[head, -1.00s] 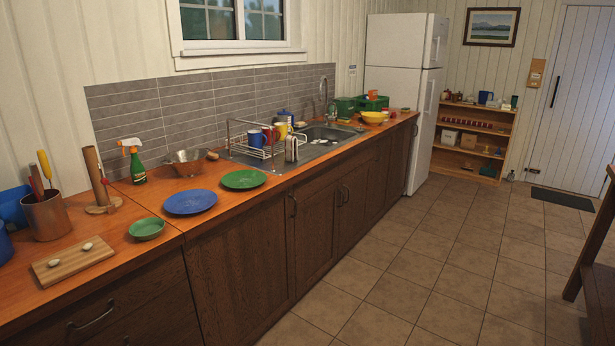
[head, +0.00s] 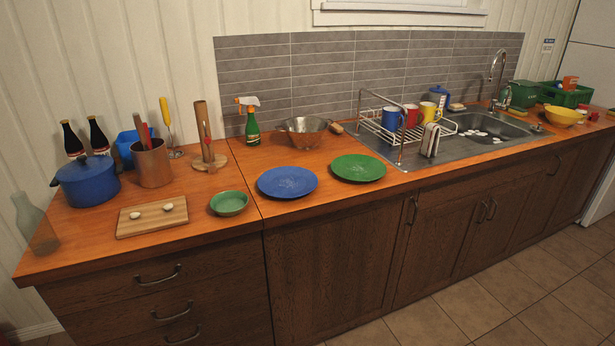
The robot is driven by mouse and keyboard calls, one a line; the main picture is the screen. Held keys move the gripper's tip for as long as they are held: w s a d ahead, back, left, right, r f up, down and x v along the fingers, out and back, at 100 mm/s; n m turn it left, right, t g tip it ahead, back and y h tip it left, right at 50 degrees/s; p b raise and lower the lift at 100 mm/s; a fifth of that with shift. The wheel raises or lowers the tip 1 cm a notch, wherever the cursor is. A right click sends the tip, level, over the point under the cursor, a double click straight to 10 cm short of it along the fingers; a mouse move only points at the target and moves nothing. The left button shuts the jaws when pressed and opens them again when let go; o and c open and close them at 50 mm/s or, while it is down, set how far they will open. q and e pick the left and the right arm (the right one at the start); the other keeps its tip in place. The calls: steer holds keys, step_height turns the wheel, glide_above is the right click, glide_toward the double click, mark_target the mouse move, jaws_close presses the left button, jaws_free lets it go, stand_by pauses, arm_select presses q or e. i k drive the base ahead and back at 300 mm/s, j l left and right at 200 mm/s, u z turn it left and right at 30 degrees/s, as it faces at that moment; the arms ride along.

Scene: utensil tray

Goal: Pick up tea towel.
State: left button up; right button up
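The tea towel (head: 430,140) appears to be the small pale, striped cloth hanging at the front right of the white wire dish rack (head: 378,128). It hangs upright beside the sink basin (head: 485,128), behind the counter's front edge. Its far side is hidden. Neither of my grippers is in the head view.
Blue (head: 287,182) and green (head: 358,167) plates lie left of the rack near the counter's front edge. Mugs (head: 392,118) stand in and behind the rack. A tall faucet (head: 498,75) rises behind the sink. The tiled floor (head: 450,310) before the cabinets is clear.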

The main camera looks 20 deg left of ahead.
mark_target(432, 133)
steer(key=i+l+u, duration=0.15)
steer(key=u, duration=0.25)
steer(key=i+l+u, duration=0.1)
steer(key=u, duration=0.25)
steer(key=i+l+u, duration=0.1)
steer(key=l+u, duration=0.45)
steer(key=u, duration=0.25)
steer(key=i, duration=0.05)
